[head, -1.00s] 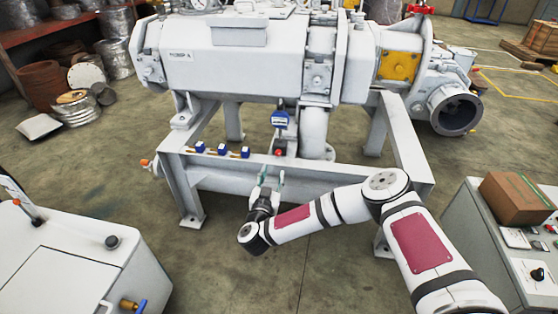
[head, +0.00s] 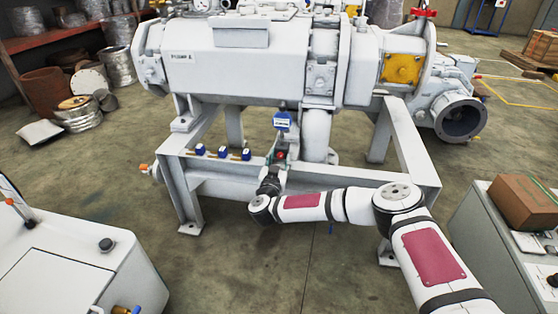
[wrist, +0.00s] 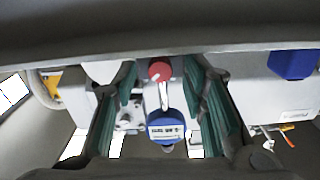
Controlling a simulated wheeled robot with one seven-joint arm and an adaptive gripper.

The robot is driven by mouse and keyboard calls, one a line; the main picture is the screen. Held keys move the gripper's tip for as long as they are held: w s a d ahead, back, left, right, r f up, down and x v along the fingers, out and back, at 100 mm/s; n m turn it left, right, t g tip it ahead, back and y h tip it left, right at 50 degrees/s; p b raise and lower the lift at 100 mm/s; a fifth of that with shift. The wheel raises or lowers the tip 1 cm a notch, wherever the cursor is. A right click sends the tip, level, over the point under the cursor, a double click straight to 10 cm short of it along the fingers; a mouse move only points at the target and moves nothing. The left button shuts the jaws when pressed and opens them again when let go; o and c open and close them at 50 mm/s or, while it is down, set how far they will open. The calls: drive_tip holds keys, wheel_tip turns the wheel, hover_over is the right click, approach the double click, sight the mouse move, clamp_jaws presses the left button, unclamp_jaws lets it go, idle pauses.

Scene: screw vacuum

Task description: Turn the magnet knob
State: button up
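The magnet knob appears to be the small red round knob (head: 280,155), below a blue digital gauge (head: 282,121) on the white machine frame. In the wrist view the red knob (wrist: 160,71) shows between the fingertips, with a silver stem leading to the blue gauge (wrist: 167,128). My gripper (head: 277,160) is at the frame's front rail, right at the knob. In the wrist view the green-padded fingers of my gripper (wrist: 160,78) are spread, one on each side of the knob, with gaps visible. Contact with the knob does not show.
Several small blue valves (head: 223,152) sit on the rail left of the knob. The large white pump (head: 255,65) stands above. A white cabinet (head: 70,250) is at front left, and a console with a cardboard box (head: 523,200) is at right.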

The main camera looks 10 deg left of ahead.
clamp_jaws()
drive_tip(key=shift+a+r+p, duration=0.15)
drive_tip(key=shift+r+p, duration=0.05)
drive_tip(key=shift+p, duration=0.55)
drive_tip(key=shift+m+p, duration=0.35)
drive_tip(key=shift+m, duration=0.05)
drive_tip(key=shift+p, duration=0.3)
drive_tip(key=m, duration=0.2)
drive_tip(key=shift+f+m+p, duration=0.2)
drive_tip(key=shift+m+p, duration=0.1)
drive_tip(key=shift+m, duration=0.1)
drive_tip(key=m+b, duration=0.1)
drive_tip(key=m, duration=0.3)
drive_tip(key=shift+d, duration=0.2)
drive_tip(key=shift+m, duration=0.3)
